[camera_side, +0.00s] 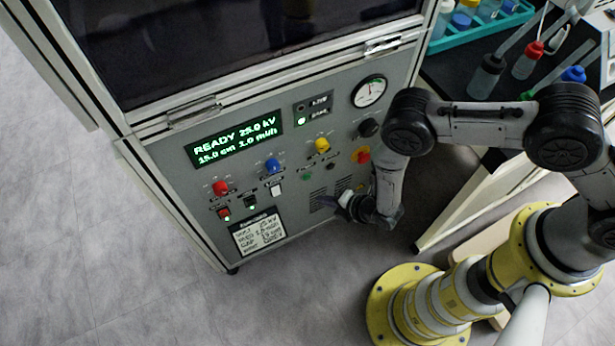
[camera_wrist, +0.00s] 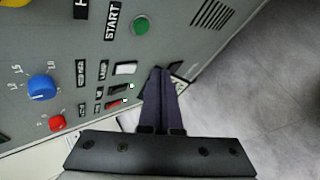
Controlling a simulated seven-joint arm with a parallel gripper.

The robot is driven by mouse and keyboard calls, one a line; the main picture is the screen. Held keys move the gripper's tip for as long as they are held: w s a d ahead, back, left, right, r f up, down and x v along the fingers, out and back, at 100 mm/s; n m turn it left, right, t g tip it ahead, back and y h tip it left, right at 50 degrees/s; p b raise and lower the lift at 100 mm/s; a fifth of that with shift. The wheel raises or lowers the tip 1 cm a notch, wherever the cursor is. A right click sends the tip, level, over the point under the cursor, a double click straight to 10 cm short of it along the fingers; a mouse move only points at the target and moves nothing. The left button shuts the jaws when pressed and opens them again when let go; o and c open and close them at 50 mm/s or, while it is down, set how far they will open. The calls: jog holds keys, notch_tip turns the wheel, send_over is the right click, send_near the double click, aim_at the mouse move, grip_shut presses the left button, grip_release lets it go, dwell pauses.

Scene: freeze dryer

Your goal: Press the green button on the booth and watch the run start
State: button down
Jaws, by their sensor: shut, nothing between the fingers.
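The booth's grey control panel (camera_side: 285,210) faces my arm. The green button (camera_wrist: 141,26) is round, with a START label beside it, in the upper middle of the wrist view; it also shows small in the side view (camera_side: 308,176). My gripper (camera_wrist: 160,70) has its two dark fingers together and empty. In the wrist view the fingertips appear below the green button, apart from it in the picture. In the side view my gripper (camera_side: 342,198) is low, to the right of the button; its exact gap to the panel is unclear. The display (camera_side: 235,139) reads READY 25.0 kV.
Red (camera_side: 221,188), blue (camera_side: 272,166) and yellow (camera_side: 322,145) knobs line the panel. A red stop button (camera_side: 361,155) on yellow and a black knob (camera_side: 368,127) sit near my arm. A gauge (camera_side: 369,91) is above. A bench with bottles (camera_side: 488,75) stands right.

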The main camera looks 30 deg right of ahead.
aim_at(307, 177)
jog(key=s+f, duration=0.1)
jog(key=s+f+n, duration=0.1)
jog(key=f, duration=0.1)
jog(key=shift+s+d, duration=0.25)
jog(key=shift+d, duration=0.15)
jog(key=shift+w, duration=0.1)
jog(key=w, duration=0.8)
jog(key=shift+w, duration=0.35)
dwell(1.7)
jog(key=shift+w, duration=0.4)
jog(key=shift+w, duration=0.4)
dwell(0.8)
jog(key=shift+s, duration=0.8)
